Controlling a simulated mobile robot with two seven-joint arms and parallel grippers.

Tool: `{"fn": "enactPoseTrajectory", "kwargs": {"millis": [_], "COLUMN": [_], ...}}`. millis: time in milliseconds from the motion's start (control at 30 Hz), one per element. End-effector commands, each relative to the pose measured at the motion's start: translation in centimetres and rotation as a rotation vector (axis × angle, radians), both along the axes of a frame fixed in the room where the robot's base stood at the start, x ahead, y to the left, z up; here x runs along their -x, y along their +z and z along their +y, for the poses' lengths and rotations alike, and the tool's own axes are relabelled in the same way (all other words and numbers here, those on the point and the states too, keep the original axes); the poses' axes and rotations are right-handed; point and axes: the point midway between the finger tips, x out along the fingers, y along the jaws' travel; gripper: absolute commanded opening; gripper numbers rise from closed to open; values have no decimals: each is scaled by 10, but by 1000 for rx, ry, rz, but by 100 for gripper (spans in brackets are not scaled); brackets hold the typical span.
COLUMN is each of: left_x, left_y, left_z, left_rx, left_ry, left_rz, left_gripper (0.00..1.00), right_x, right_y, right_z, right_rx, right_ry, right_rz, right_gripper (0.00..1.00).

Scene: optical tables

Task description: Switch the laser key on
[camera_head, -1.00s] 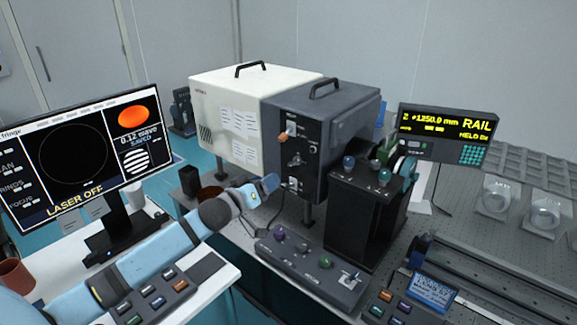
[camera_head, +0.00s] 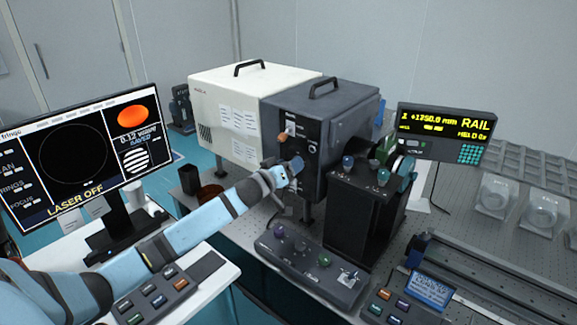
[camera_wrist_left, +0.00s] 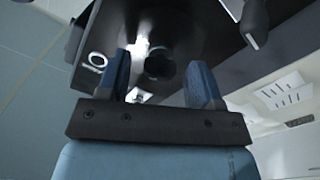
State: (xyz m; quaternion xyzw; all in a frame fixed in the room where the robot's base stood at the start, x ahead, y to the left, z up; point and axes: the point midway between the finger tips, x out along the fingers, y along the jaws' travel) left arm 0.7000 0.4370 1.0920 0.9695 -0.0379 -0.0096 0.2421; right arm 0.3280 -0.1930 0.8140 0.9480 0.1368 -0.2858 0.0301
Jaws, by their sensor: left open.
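The dark grey front box of the laser unit (camera_head: 345,130) stands behind the bench panel. My left gripper (camera_head: 294,166) is at the front panel of this box and hides the switch area where the key sits. In the left wrist view my left gripper (camera_wrist_left: 160,82) is open, with blue fingers on either side of a dark round fitting (camera_wrist_left: 160,64) and a bright metal piece (camera_wrist_left: 141,50). I cannot tell whether the fingers touch them. The monitor (camera_head: 75,155) reads LASER OFF. My right gripper is not in view.
An orange knob (camera_head: 283,137) sits on the panel just above my left gripper. A black stand with knobs (camera_head: 365,215) is close on the right. A low control box (camera_head: 310,265) lies below, in front of the unit. A dark cup (camera_head: 189,180) stands to the left.

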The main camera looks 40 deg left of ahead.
Motion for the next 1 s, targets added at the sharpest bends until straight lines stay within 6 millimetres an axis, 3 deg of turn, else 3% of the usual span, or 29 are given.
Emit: {"fn": "enactPoseTrajectory", "kwargs": {"millis": [33,200,233,567,1000], "left_x": [0,0,0,0,0], "left_y": [0,0,0,1,2], "left_z": [0,0,0,0,0], "left_rx": [0,0,0,-48,-326], "left_ry": [0,0,0,0,1], "left_rz": [0,0,0,-4,-25], "left_gripper": [53,14,10,10,10], "right_x": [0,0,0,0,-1], "right_y": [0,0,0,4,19], "right_z": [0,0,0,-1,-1], "right_rx": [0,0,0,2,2], "right_ry": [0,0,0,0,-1], "right_rz": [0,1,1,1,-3], "right_gripper": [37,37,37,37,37]}}
